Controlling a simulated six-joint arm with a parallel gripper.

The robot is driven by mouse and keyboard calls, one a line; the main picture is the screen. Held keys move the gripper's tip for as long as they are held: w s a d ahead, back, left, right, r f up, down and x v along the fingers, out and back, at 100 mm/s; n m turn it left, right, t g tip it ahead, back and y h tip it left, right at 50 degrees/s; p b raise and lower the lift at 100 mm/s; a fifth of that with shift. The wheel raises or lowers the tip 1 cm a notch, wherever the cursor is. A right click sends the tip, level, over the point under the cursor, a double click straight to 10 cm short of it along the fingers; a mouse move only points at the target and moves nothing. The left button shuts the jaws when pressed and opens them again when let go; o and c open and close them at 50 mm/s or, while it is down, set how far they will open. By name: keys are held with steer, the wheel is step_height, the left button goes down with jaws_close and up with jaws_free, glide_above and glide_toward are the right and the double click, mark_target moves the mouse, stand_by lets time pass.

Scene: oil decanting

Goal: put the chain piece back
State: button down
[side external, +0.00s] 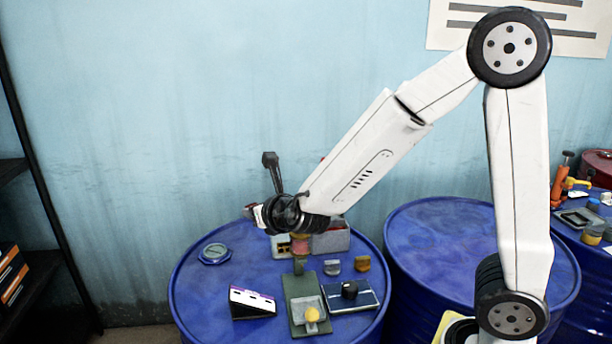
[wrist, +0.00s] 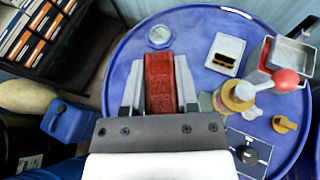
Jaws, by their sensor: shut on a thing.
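My gripper (wrist: 158,64) is shut on a long red piece (wrist: 158,88), with one grey finger along each side of it in the wrist view. No chain links can be made out on it, so I cannot tell whether it is the chain piece. The gripper hangs above the blue drum top (wrist: 115,75), near its edge. In the side view my gripper (side external: 264,216) is at the left end of the arm, over the back of the drum (side external: 198,285).
A round lid (side external: 214,253), a purple-and-white wedge (side external: 252,303), a green base with a yellow knob (side external: 312,314) and a black-knob panel (side external: 350,291) are on the drum. A red-ball fitting (wrist: 287,80) rises at the right of the wrist view. The drum's left part is mostly clear.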

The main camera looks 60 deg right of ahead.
steer(key=shift+w+d+r, duration=0.1)
steer(key=shift+w+d, duration=0.2)
steer(key=shift+w, duration=0.15)
steer(key=w+d+f+m+g+h, duration=0.2)
steer(key=w+d+m+g+h, duration=0.3)
steer(key=d, duration=0.3)
steer(key=w+d+f+m+g+h, duration=0.1)
steer(key=w+d+m+g+h, duration=0.2)
steer(key=w+d, duration=0.45)
steer(key=s+d+f+m+g+h, duration=0.1)
steer(key=d+f+m+g, duration=0.3)
steer(key=d+f+m, duration=0.2)
steer(key=shift+s+d+f+m+g+h, duration=0.35)
steer(key=shift+d+f, duration=0.25)
steer(key=shift+f, duration=0.3)
steer(key=shift+f, duration=0.1)
steer(key=shift+w+f, duration=0.1)
steer(key=shift+f, duration=4.8)
steer(key=shift+f, duration=0.4)
